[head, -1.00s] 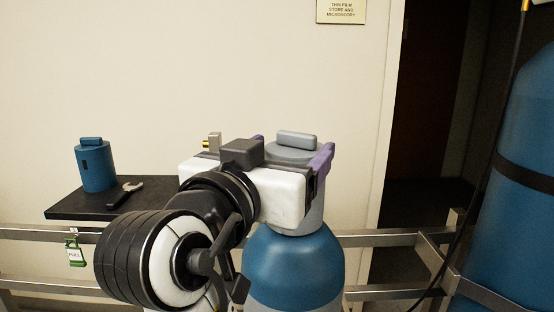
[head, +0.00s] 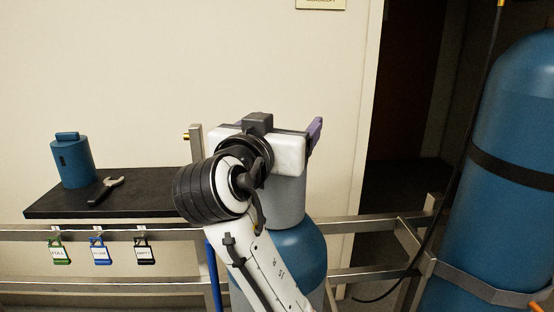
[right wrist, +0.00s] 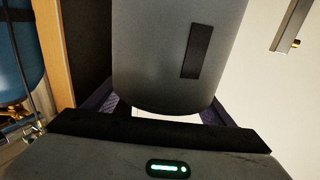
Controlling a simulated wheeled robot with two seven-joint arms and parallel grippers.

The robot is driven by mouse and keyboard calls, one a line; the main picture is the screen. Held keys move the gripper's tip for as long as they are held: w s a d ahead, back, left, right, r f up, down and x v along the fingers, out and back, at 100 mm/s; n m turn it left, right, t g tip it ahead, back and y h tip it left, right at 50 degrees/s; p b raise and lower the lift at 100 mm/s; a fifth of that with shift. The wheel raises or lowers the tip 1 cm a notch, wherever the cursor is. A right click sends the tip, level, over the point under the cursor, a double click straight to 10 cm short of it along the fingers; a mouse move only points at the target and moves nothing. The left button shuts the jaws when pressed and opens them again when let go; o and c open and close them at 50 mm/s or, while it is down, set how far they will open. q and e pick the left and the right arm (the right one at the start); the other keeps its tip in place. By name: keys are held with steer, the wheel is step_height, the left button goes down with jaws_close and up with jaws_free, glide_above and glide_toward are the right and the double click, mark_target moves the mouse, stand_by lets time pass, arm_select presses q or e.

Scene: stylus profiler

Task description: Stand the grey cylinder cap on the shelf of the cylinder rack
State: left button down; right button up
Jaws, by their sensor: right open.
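The grey cylinder cap (head: 287,203) sits upright on top of a blue gas cylinder (head: 300,250). My right gripper (head: 284,128) is at the cap's upper part and hides its top in the head view. One purple finger shows on the right there. In the right wrist view, the grey cap (right wrist: 160,45) with its dark slot fills the space ahead. The purple fingers (right wrist: 155,112) are apart, one on each side near the cap's edge; contact cannot be told. The black shelf (head: 140,197) is to the left. My left gripper is not in view.
A blue cap (head: 73,162) and a wrench (head: 105,190) occupy the shelf's left part; its right part looks clear. A metal post (head: 196,142) stands behind my arm. A large blue cylinder (head: 515,110) stands right.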

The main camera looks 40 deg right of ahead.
jaws_close()
steer(key=shift+r, duration=0.1)
stand_by(0.3)
